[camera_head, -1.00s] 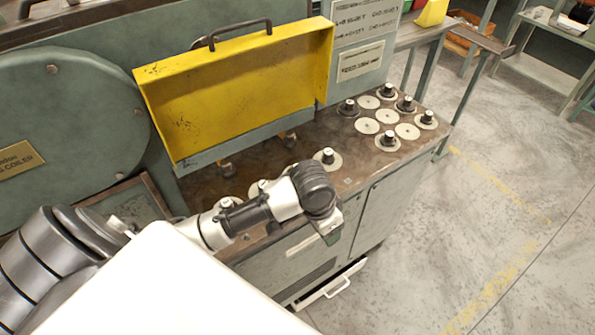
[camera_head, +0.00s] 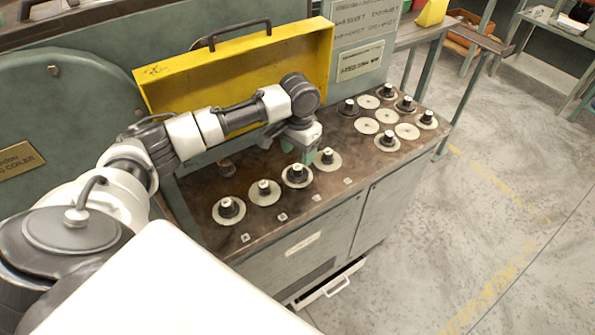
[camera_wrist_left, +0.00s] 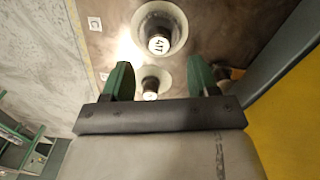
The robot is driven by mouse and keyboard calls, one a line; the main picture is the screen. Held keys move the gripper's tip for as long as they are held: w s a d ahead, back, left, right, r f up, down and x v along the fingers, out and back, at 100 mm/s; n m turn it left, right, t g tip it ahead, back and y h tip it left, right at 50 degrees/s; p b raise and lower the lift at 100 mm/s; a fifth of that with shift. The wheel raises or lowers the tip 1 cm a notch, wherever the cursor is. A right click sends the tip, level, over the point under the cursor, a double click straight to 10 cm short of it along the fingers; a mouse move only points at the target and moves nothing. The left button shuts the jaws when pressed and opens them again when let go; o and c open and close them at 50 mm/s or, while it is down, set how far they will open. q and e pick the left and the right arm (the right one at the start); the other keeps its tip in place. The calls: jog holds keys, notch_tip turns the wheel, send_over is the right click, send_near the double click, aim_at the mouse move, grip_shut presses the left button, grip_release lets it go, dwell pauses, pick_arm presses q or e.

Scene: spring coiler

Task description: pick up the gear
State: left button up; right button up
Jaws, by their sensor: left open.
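The gears are dark toothed hubs on pale round discs on the brown bench top. One gear (camera_head: 327,160) sits just right of my left gripper (camera_head: 301,153), another gear (camera_head: 297,175) is just below it in the picture, and two more gears (camera_head: 264,191) (camera_head: 229,210) lie farther left. The gripper is open and empty above the bench, pointing down. In the left wrist view, a gear with a white top marked 41T (camera_wrist_left: 160,38) is beyond the green fingertips (camera_wrist_left: 160,66). Another gear (camera_wrist_left: 151,84) shows between the fingers, partly hidden by the gripper body.
A yellow guard (camera_head: 160,85) stands upright behind my left arm. More gears (camera_head: 387,140) and bare pale discs (camera_head: 367,125) lie at the bench's right end. A drawer (camera_head: 336,288) juts out below. Floor (camera_head: 480,230) is open to the right.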

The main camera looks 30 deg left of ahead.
aim_at(297, 167)
pick_arm(q)
jog(key=shift+s+f+p, duration=0.15)
jog(key=shift+f+p, duration=0.1)
jog(key=shift+f, duration=1.25)
jog(key=shift+s+f+p, duration=0.15)
jog(key=shift+f+p, duration=0.05)
jog(key=shift+f, duration=1.25)
grip_shut()
